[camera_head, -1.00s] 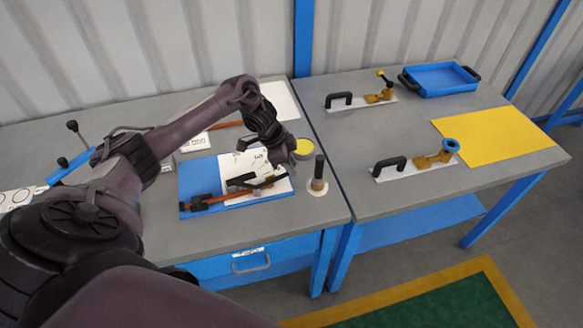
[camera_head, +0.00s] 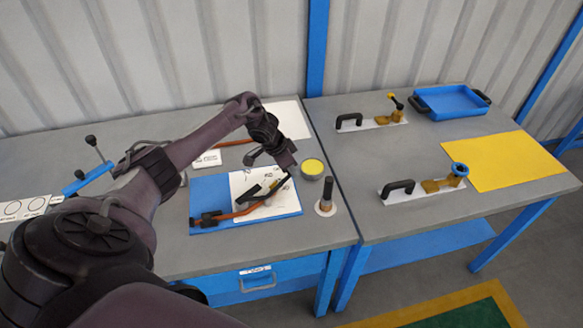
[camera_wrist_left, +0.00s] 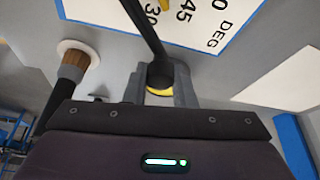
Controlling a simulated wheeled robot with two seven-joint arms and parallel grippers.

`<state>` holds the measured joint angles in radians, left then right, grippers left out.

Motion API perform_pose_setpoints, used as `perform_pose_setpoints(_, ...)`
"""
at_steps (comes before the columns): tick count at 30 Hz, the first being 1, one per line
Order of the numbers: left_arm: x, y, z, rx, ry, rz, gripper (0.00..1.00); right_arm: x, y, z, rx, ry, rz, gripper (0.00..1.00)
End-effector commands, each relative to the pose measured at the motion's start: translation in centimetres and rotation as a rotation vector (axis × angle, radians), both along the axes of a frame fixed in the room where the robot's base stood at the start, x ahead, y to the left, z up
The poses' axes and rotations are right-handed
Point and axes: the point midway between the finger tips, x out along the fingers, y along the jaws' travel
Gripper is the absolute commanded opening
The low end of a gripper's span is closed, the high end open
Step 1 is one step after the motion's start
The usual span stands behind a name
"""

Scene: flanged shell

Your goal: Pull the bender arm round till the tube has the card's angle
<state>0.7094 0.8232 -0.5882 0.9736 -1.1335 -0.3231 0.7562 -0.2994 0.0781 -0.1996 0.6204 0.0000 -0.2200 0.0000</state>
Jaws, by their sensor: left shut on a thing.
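The bender stands on a blue board (camera_head: 222,187) on the left bench, over a white angle sheet (camera_head: 243,180). An orange tube (camera_head: 228,216) runs through it from the dark clamp (camera_head: 206,219) and curves upward at its right end. The black bender arm (camera_head: 273,189) slants up to the right. My left gripper (camera_head: 289,174) is at its outer end; in the left wrist view its fingers (camera_wrist_left: 160,84) are shut on the arm's handle. That view shows 30, 45 and DEG on the sheet (camera_wrist_left: 208,22). A small white card (camera_head: 207,159) lies behind the board; its print is unreadable.
A yellow-topped round tin (camera_head: 313,168) and an upright dark-handled tool (camera_head: 326,194) stand close right of the board. The right bench holds two handled fixtures (camera_head: 398,191) (camera_head: 368,122), a yellow mat (camera_head: 500,160) and a blue tray (camera_head: 450,103).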

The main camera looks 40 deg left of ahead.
Motion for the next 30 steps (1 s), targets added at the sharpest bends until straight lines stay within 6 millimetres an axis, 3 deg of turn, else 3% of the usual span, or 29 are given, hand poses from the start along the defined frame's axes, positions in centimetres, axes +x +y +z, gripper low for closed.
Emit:
perform_pose_setpoints(7,0.2,0.2,0.3,0.002,-0.007,0.002,0.0,-0.1,0.0,0.0,0.0,0.001,0.0,0.36)
perform_pose_setpoints(8,0.2,0.2,0.3,0.002,-0.007,0.002,0.27,-0.1,0.0,0.0,0.0,0.001,0.0,0.36)
perform_pose_setpoints(12,0.1,0.1,0.2,0.002,-0.005,0.001,0.45,-0.1,0.0,0.0,0.0,0.001,0.0,0.36)
perform_pose_setpoints(22,0.0,0.1,0.4,0.001,-0.004,0.0,0.45,-0.1,-0.1,-0.1,-0.001,0.002,0.001,0.36)
perform_pose_setpoints(30,-1.3,1.0,4.1,0.004,-0.007,0.0,0.45,-0.1,-0.2,-0.9,-0.003,0.002,0.002,0.36)
